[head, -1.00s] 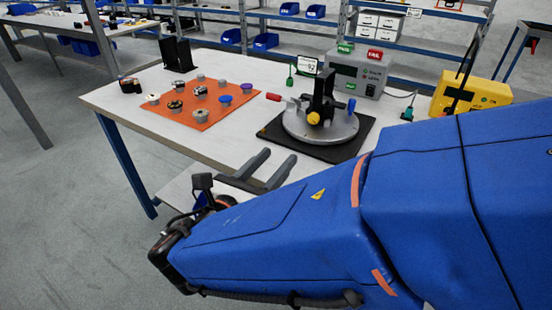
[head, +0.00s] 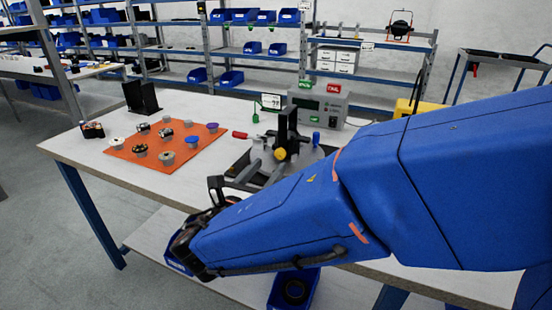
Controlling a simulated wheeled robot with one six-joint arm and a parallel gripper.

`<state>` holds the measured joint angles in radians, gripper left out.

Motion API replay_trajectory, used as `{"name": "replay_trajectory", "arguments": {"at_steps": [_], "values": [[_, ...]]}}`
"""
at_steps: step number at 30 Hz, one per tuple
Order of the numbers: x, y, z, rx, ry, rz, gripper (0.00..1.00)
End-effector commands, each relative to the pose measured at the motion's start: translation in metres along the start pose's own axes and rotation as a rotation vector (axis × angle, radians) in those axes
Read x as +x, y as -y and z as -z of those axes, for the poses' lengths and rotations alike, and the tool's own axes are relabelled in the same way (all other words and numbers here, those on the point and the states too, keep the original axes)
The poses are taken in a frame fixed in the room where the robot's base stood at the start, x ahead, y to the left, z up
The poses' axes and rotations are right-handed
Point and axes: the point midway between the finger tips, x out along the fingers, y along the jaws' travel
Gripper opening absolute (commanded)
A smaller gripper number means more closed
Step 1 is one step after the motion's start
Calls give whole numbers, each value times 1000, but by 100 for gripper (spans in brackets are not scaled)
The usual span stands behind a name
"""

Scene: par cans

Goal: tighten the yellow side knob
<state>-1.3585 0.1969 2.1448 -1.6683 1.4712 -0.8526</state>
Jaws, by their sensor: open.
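The yellow side knob (head: 279,154) sits low on the front of a black upright bracket (head: 288,127). The bracket stands on a round grey plate (head: 310,155), partly hidden behind my arm. My gripper (head: 256,174) is open, its two grey fingers pointing toward the fixture. In the picture its fingertips lie just left of and below the yellow knob. I see no contact, and the depth between them is hard to tell. Nothing shows between the fingers.
A red-ended handle (head: 240,134) and a blue knob (head: 316,137) sit around the plate. An orange mat (head: 190,150) with several small parts lies left. A grey tester box (head: 318,105) stands behind. A yellow case (head: 420,107) is partly hidden by my arm.

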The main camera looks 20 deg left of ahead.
Motion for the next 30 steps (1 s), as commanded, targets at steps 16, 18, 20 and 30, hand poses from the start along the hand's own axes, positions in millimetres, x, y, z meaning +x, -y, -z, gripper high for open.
{"name": "replay_trajectory", "arguments": {"at_steps": [16,18,20,30], "values": [[59,1,0,-1,0,2,43],[60,0,0,-1,0,1,43],[60,0,0,-1,0,1,43],[59,0,0,-1,0,1,2]]}}
